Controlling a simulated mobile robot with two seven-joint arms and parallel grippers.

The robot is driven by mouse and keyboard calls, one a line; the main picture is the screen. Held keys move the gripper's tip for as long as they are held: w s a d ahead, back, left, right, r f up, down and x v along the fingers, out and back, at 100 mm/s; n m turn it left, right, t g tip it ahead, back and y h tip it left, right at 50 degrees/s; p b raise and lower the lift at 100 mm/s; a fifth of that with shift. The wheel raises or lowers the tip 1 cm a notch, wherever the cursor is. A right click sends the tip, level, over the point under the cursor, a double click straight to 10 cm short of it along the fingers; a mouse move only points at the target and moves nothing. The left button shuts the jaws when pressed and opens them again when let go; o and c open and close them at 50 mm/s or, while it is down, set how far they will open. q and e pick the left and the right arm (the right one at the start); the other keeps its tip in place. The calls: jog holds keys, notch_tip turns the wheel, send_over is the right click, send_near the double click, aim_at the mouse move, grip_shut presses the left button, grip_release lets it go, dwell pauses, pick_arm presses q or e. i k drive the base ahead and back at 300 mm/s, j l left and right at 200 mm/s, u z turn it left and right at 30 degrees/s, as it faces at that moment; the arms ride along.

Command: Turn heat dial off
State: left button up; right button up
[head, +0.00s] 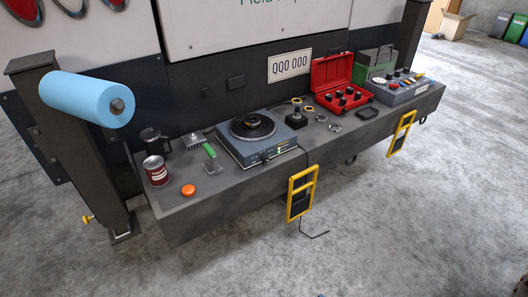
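A grey-blue heater unit (232,150) sits on the dark bumper ledge, left of the middle of the head view. A round black plate with a dark ring-shaped part (252,126) is on its top. Small controls (270,155) show on its front face, near the right end. They are too small for me to tell which is the heat dial or how it is set. A cable hangs from its right side over the ledge edge. Neither of my grippers is in view.
The ledge (215,203) also holds a red can (155,171), a black mug (154,142), a green-handled scraper (211,156), an orange cap (188,190), metal rings, an open red case (338,85) and a grey control box (398,88). A blue paper roll (80,99) juts out left. Floor in front is clear.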

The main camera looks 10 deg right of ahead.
aim_at(265, 160)
jog(key=i+l+u, duration=0.25)
jog(key=i+l, duration=0.15)
jog(key=l, duration=0.25)
jog(key=i+l+u, duration=0.15)
jog(key=l, duration=0.2)
jog(key=i+l+u, duration=0.1)
jog(key=l, duration=0.25)
jog(key=i+l+u, duration=0.1)
jog(key=l, duration=0.25)
jog(key=i+l, duration=0.1)
jog(key=l, duration=0.3)
jog(key=k+l+u, duration=0.1)
jog(key=l+u, duration=0.25)
jog(key=l, duration=0.7)
